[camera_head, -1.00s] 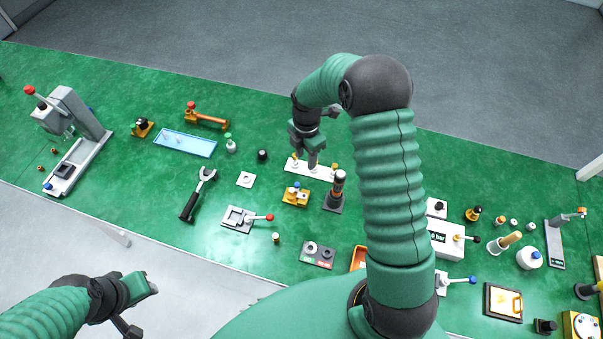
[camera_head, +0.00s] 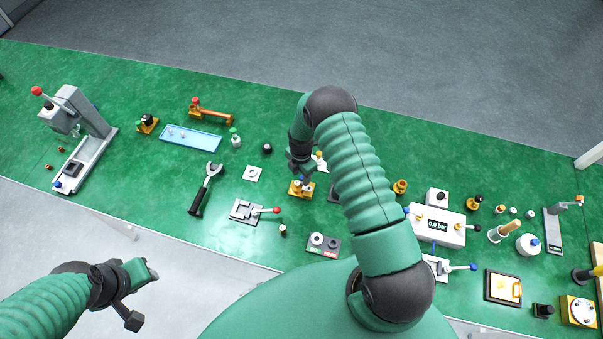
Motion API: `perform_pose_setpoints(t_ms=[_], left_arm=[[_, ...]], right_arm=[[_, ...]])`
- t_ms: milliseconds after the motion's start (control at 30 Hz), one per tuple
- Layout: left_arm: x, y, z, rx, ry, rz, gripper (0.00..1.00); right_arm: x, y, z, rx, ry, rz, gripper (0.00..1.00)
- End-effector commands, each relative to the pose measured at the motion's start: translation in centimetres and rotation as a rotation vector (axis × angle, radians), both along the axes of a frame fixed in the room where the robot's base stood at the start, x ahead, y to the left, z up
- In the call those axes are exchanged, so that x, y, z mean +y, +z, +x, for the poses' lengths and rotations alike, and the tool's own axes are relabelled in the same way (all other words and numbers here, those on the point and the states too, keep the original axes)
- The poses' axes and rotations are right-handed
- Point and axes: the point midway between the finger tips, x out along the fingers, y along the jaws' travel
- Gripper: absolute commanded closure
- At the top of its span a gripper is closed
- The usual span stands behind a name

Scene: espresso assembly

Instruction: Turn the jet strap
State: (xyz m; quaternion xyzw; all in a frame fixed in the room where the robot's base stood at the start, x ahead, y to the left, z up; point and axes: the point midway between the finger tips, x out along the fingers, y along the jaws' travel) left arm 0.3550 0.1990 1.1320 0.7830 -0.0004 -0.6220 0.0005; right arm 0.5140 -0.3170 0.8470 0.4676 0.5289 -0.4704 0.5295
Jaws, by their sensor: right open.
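My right gripper (camera_head: 302,172) points down over a small gold fixture (camera_head: 297,191) near the middle of the bench. It is open, with its fingers at or just above the fixture's top. A bit of blue shows at the fingers. I cannot tell whether they touch the fixture, and the jet strap cannot be made out for certain at this size. My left gripper (camera_head: 139,288) hangs at the lower left, off the bench and away from everything; its jaws are unclear.
A white plate (camera_head: 321,162) and a dark block (camera_head: 334,193) are partly hidden by my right arm.

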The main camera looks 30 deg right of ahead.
Motion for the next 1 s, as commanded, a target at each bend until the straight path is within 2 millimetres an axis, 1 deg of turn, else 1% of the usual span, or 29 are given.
perform_pose_setpoints(t_ms=[100,133,433,767,1000], left_arm=[[0.01,-0.02,-0.01,0.0,0.0,0.0,0.64],[0.01,-0.02,-0.01,0.0,0.0,0.0,0.64],[-0.01,-0.02,-0.01,0.0,0.0,0.0,0.64],[0.0,-0.15,-0.01,0.0,0.0,0.0,0.64],[0.0,-0.93,-0.01,0.0,0.0,0.0,0.64]], right_arm=[[-0.17,-0.04,0.0,0.0,-0.002,0.002,0.59],[-0.18,-0.05,0.0,0.0,-0.002,0.002,0.61],[-0.19,-0.05,0.06,0.0,-0.002,0.002,1.0],[-0.22,-0.1,0.09,-0.001,-0.009,0.001,1.0],[-0.5,-0.23,0.13,-0.002,-0.082,0.002,1.0]])
